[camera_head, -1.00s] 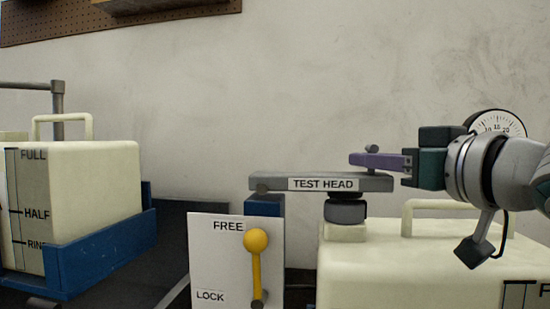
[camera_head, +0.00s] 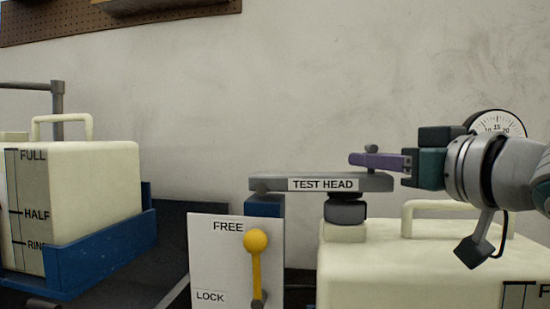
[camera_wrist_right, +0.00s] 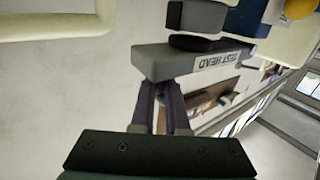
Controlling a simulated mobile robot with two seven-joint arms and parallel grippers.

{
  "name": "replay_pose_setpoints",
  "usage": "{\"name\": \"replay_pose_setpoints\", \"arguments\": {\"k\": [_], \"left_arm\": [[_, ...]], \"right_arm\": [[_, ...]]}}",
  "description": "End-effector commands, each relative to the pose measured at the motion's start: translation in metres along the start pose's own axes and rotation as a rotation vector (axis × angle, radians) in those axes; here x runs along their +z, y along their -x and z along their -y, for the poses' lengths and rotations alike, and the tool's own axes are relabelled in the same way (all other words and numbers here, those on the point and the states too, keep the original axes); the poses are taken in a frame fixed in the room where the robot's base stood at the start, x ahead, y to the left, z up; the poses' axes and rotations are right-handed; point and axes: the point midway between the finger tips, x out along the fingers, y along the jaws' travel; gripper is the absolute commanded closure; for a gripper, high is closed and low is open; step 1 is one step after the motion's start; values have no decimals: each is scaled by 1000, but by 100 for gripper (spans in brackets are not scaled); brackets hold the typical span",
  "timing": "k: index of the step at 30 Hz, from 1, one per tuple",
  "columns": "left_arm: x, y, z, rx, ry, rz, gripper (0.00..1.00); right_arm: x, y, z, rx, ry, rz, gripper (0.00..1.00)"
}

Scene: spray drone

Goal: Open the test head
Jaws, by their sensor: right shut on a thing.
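The test head (camera_head: 270,183) is a grey horizontal bar with a white "TEST HEAD" label, level above a dark round cap on a cream tank. My right gripper (camera_head: 365,160) reaches in from the right with its purple fingers at the bar's right end. It is shut on the test head; the exact contact is partly hidden. The right wrist view shows the two purple fingers (camera_wrist_right: 167,105) running up to the end of the grey test head bar (camera_wrist_right: 165,62). My left gripper is not in view.
A white FREE/LOCK panel (camera_head: 215,260) with a yellow-knobbed lever (camera_head: 256,240), knob up at FREE, stands in front. The cream tank (camera_head: 400,262) with a handle is below my right arm. Another cream tank (camera_head: 95,190) sits in a blue tray (camera_head: 110,255) at left. A round dial (camera_head: 500,124) is behind my wrist.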

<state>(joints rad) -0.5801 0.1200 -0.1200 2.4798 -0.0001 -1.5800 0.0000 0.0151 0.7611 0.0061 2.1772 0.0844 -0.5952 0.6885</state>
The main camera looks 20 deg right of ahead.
Motion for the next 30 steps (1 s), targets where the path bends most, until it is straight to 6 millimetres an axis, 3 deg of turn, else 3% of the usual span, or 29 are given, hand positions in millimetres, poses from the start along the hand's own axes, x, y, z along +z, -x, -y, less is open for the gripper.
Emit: {"name": "replay_pose_setpoints", "arguments": {"k": [8,20,30], "left_arm": [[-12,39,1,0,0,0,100],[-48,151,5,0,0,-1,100],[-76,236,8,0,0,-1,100]], "right_arm": [[-27,-2,4,-2,64,32,100],[-75,-15,22,-1,316,202,100],[-106,-36,52,0,579,376,100]]}}
